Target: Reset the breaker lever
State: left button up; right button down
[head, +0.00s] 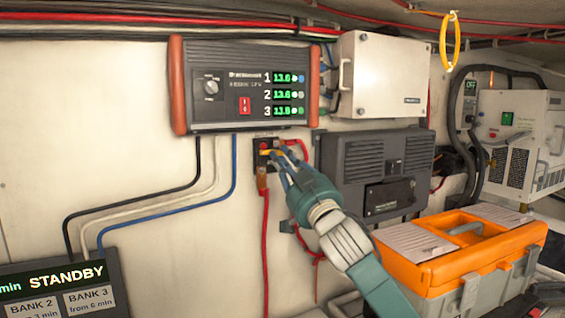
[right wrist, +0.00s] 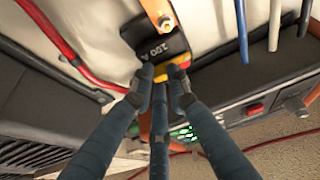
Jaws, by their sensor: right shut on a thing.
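The breaker (head: 264,146) is a small black block on the white wall, below the charger with the red side grips. In the right wrist view the lever (right wrist: 176,70) is partly hidden by the fingers. My right gripper (head: 281,160) is at the breaker from the lower right, with its fingers (right wrist: 160,80) closed on the lever. My left gripper is not in view.
The charger (head: 240,128) hangs above the breaker and a dark grey unit (head: 375,165) is to its right. Red cables (head: 266,230) run from the breaker. An orange toolbox (head: 450,270) stands lower right. A standby panel (head: 50,290) is at lower left.

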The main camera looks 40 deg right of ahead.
jog(key=shift+r+n, duration=0.15)
jog(key=shift+n, duration=0.15)
jog(key=c, duration=2)
grip_release()
jog(key=v, duration=1.2)
jog(key=shift+d, duration=0.1)
